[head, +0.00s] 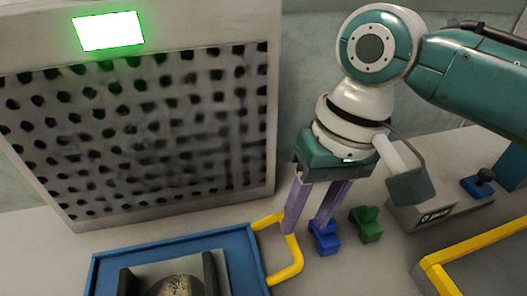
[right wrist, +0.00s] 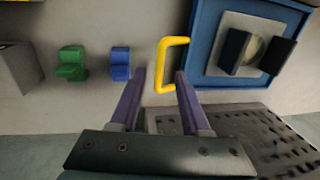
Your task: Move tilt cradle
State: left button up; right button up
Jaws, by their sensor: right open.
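A blue tray (head: 110,262) with a yellow handle (head: 297,262) on its right side lies at the bottom of the head view. On it is a grey holder with two dark upright cheeks (head: 212,272) and a rounded, speckled piece (head: 176,287) between them. I cannot tell which part is the tilt cradle. The tray (right wrist: 198,50) and handle (right wrist: 160,66) also show in the right wrist view. My right gripper (head: 303,228) is open and points down at the handle. In the wrist view the handle's bar appears between its fingertips; contact is unclear. My left gripper is out of view.
A blue block (head: 324,238) and a green block (head: 366,224) stand close right of my right fingers. A grey box with a display (head: 436,216) and a yellow-edged tray (head: 478,240) are further right. A large perforated panel (head: 150,130) with a green-lit screen (head: 108,31) stands behind.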

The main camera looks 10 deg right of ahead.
aim_at(294, 244)
jog(key=shift+a+f+b, duration=0.25)
jog(key=shift+f, duration=0.9)
jog(key=shift+a+f+b, duration=0.2)
jog(key=shift+f, duration=0.95)
jog(key=shift+c, duration=0.4)
grip_shut()
